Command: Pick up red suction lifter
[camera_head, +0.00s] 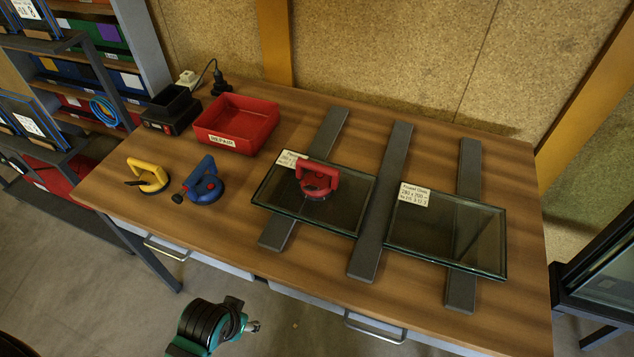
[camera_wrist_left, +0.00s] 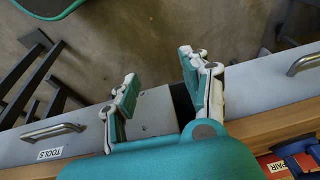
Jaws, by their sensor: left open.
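The red suction lifter (camera_head: 318,178) stands upright on the left glass pane (camera_head: 345,213) in the head view, its handle on top and its dark round pad against the glass. A label on that pane is partly hidden behind it. My left gripper (camera_wrist_left: 158,68) is open and empty in the left wrist view, with its two fingers apart in front of grey drawer fronts and the floor. It is away from the red lifter, which I cannot make out in that view. My right gripper is not clearly in view.
A blue lifter (camera_head: 203,184) and a yellow lifter (camera_head: 149,176) stand at the left of the table. Behind them are a red REPAIR tray (camera_head: 237,122) and a black box (camera_head: 171,112). Another glass pane (camera_head: 450,230) lies right, across dark bars. Drawer handles (camera_head: 375,329) project in front.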

